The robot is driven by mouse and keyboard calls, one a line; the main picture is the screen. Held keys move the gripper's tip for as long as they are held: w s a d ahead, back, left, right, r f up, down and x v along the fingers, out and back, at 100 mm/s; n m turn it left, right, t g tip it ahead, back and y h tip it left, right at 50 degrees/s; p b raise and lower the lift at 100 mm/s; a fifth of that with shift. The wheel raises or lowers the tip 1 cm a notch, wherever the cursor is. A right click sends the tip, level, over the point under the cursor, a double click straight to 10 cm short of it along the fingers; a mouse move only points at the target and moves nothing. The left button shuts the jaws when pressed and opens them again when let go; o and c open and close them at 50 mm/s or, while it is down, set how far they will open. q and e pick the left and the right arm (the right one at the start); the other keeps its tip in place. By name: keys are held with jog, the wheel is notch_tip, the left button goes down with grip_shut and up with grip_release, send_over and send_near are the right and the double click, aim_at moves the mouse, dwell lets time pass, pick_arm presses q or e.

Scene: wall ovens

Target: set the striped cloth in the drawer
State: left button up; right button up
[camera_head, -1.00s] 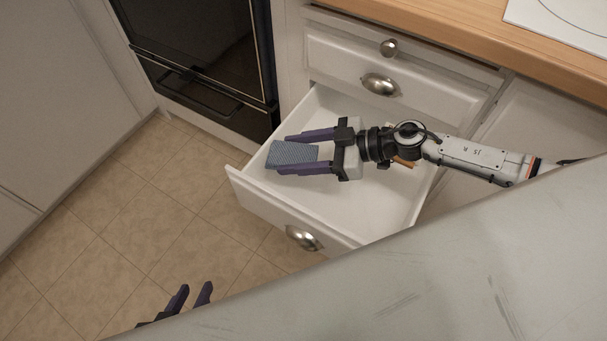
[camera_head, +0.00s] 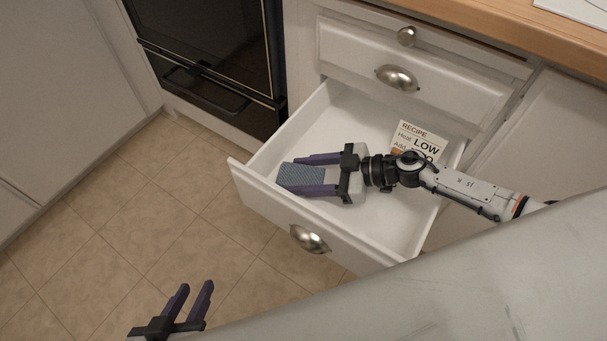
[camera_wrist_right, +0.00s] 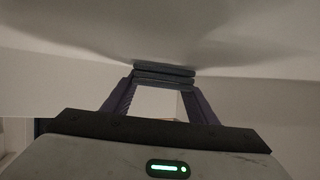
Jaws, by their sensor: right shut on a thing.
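The folded blue-grey cloth (camera_head: 303,179) is over the left part of the open white drawer (camera_head: 395,230), inside its walls in the head view. My right gripper (camera_head: 308,175) is shut on it, one purple finger along each side. In the right wrist view the cloth (camera_wrist_right: 164,75) shows as stacked layers between the fingertips, close to a pale surface. I cannot tell if it touches the drawer floor. Stripes are too fine to make out clearly. My left gripper (camera_head: 192,304) is open and empty at the lower left, over the floor, away from the drawer.
A recipe card (camera_head: 420,138) lies at the drawer's back right, partly behind my right arm. A shut drawer (camera_head: 410,80) and wooden counter (camera_head: 470,32) are above. A dark oven (camera_head: 205,60) stands to the left. The drawer's front right floor is bare.

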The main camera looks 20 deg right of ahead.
jog(key=shift+s+a+f, duration=0.15)
jog(key=shift+s+f, duration=0.05)
jog(key=shift+f, duration=0.4)
jog(key=o, duration=1)
jog(key=shift+s+f, duration=0.1)
jog(key=shift+f, duration=0.05)
jog(key=v, duration=0.2)
jog(key=r+p+v, duration=0.1)
jog(key=v, duration=0.2)
jog(key=p+v, duration=0.1)
jog(key=v, duration=0.2)
jog(key=shift+w+a+r, duration=0.15)
jog(key=shift+w+r, duration=0.05)
jog(key=shift+w, duration=0.1)
